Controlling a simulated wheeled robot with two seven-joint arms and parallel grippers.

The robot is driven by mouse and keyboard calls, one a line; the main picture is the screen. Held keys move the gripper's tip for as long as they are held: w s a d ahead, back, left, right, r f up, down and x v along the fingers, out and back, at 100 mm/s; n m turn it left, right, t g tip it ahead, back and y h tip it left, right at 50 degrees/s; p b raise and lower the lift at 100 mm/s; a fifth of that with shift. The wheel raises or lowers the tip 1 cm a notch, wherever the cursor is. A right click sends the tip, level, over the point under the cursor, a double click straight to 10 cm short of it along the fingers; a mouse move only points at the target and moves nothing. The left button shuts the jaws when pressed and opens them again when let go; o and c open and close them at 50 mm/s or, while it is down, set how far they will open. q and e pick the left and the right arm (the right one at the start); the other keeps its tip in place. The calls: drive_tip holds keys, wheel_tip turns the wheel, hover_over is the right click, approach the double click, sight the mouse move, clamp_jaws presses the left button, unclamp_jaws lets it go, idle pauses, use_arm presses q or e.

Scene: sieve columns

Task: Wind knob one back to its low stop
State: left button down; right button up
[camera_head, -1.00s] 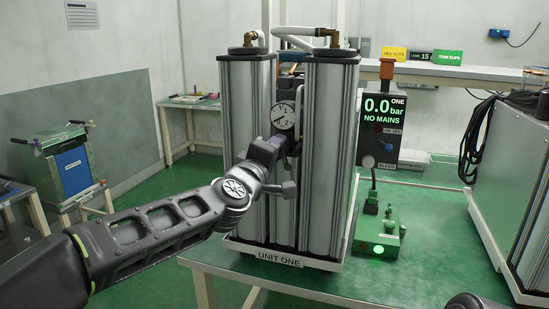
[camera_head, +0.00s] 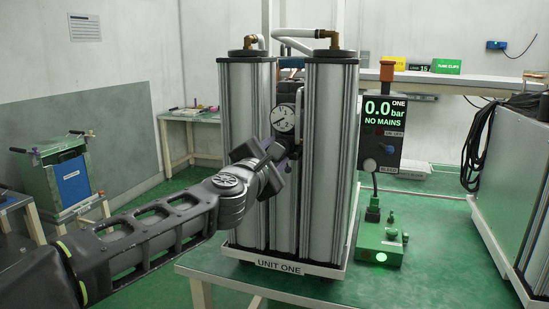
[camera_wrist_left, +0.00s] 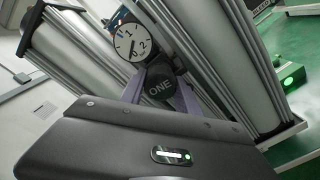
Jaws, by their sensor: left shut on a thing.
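Knob one (camera_wrist_left: 158,88) is a dark round knob marked ONE, in the middle of the left wrist view below a white dial gauge (camera_wrist_left: 131,42). My left gripper (camera_wrist_left: 160,92) is shut on it, with a finger on each side. In the head view my left gripper (camera_head: 272,158) is in front of the gap between two silver columns and hides the knob. The gauge (camera_head: 283,118) shows just above it. The display (camera_head: 383,112) reads 0.0 bar, NO MAINS. My right gripper is out of view.
The columns stand on a white base (camera_head: 283,266) labelled UNIT ONE, on a green table (camera_head: 350,291). A green block (camera_head: 380,246) with a lit green lamp sits right of them. A large grey cabinet (camera_head: 515,165) stands at far right.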

use_arm(q)
drive_tip(key=shift+f+n, duration=0.1)
drive_tip(key=shift+n, duration=0.6)
drive_tip(key=c, duration=0.9)
unclamp_jaws()
drive_tip(key=shift+s, duration=0.1)
drive_tip(key=b+v, duration=0.1)
drive_tip(key=v, duration=0.6)
drive_tip(key=shift+s+a, duration=0.1)
drive_tip(key=shift+s, duration=0.15)
